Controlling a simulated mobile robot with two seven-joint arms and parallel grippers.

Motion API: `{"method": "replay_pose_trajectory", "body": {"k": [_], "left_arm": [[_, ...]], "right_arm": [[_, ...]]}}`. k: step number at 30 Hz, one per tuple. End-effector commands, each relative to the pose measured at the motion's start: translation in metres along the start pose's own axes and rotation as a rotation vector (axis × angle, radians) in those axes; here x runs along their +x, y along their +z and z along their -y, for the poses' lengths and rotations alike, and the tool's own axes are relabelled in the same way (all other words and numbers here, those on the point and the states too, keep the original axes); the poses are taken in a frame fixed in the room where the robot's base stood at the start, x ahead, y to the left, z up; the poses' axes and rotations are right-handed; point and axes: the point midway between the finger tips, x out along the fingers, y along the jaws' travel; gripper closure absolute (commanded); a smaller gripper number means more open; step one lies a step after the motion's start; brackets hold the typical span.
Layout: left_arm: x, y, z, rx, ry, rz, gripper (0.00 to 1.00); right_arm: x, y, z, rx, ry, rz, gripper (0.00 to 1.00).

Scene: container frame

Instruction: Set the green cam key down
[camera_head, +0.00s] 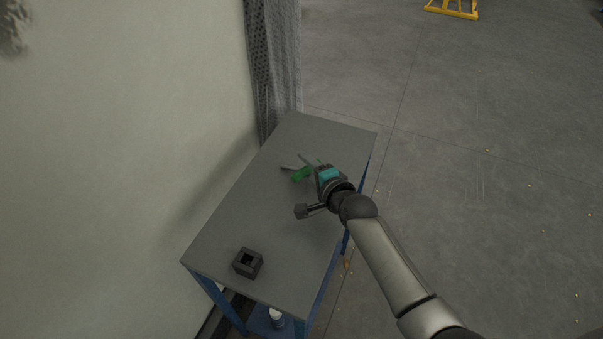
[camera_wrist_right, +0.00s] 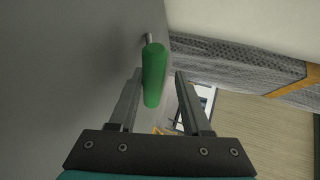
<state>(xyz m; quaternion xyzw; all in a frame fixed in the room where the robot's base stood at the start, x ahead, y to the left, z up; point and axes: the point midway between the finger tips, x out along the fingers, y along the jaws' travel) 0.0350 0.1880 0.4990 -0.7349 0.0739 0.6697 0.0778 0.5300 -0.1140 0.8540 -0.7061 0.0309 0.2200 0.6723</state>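The green cam key (camera_head: 301,174) is by my right gripper, over the far half of the grey table. In the wrist view the key (camera_wrist_right: 154,75) shows as a green cylinder with a short metal tip, and it lies between the fingers in the picture, closer to the left one. My right gripper (camera_head: 296,162) has its fingers spread; they also show apart in the wrist view (camera_wrist_right: 159,72), with a gap beside the key. I cannot tell whether the key touches a finger or rests on the table. My left gripper is not in view.
The grey table (camera_head: 235,215) has a blue frame and stands along a pale wall. A dark block with a square hole (camera_head: 248,263) sits at its near end. A grey mesh-like column (camera_head: 275,65) rises behind the far end. Most of the tabletop between is clear.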

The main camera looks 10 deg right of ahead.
Motion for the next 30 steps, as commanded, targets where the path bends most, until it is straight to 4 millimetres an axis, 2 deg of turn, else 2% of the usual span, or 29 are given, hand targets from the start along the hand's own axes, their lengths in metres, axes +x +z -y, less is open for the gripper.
{"method": "replay_pose_trajectory", "body": {"k": [6,18,30], "left_arm": [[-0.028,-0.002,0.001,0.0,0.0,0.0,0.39],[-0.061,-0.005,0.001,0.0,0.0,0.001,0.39],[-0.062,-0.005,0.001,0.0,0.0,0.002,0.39]], "right_arm": [[-0.028,0.0,0.005,-0.001,0.001,0.0,0.53],[-0.072,0.0,0.003,-0.002,0.001,0.001,0.53],[-0.077,0.0,0.001,-0.001,-0.001,0.0,0.53]]}}
